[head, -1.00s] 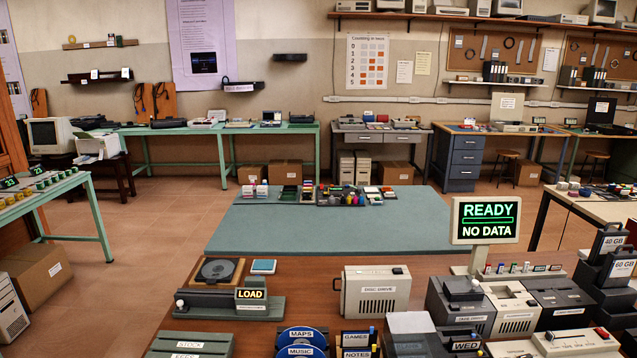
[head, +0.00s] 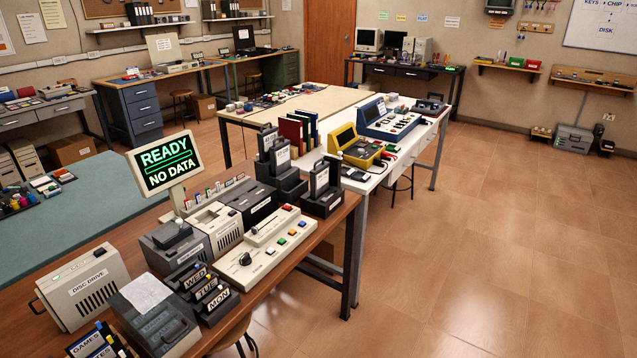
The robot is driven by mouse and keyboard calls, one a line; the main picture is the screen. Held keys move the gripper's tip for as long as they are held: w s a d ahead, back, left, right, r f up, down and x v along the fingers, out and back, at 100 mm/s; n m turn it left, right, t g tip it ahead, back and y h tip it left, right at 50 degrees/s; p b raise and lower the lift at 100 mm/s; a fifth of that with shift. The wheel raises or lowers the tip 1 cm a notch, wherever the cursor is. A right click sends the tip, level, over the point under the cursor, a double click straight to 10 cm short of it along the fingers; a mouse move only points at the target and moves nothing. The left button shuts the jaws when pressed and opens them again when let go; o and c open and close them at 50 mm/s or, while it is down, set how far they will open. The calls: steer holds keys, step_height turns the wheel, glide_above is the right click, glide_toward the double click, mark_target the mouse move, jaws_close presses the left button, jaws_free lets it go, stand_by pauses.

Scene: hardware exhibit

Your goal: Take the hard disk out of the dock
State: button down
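Upright dark hard disks with pale labels stand in black docks near the right end of the brown table in the head view. One disk (head: 281,156) stands in a stepped black dock (head: 290,187), with another disk (head: 266,140) just behind it. A further disk (head: 319,180) stands in a separate black dock (head: 323,206) to the right. The labels are too small to read now, and I cannot tell which disk is the task's. My gripper is not in view.
A control panel (head: 265,252) with coloured buttons and a lever lies in front of the docks. A READY / NO DATA screen (head: 164,163), a disc drive (head: 82,287) and labelled cartridges (head: 206,294) stand to the left. A white table (head: 382,165) adjoins behind; open floor (head: 480,260) lies right.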

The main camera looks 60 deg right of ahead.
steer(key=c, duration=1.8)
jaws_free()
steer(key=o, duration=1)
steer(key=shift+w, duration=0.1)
